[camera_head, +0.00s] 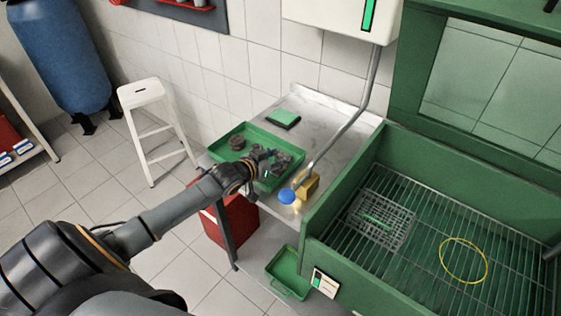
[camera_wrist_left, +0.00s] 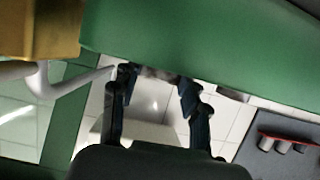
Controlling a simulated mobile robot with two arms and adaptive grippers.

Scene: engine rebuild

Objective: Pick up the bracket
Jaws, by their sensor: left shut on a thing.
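My left gripper (camera_head: 268,163) reaches in from the left, over the green tray (camera_head: 215,154) on the grey-white table. It is shut on a dark grey metal part, the bracket (camera_head: 283,160), at the tray's right side. The bracket is partly hidden by the fingers, and I cannot tell if it still touches the tray. In the left wrist view, the two dark fingers (camera_wrist_left: 155,85) stand apart with a small blurred grey piece between their tips, in front of a large green surface. My right gripper is in neither view.
A round dark part (camera_head: 236,142) lies in the tray. A blue round thing (camera_head: 287,196) and a yellow block (camera_head: 307,184) stand right of the tray. A green-topped box (camera_head: 283,119) lies behind. The green washing basin (camera_head: 340,180) borders the table's right side.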

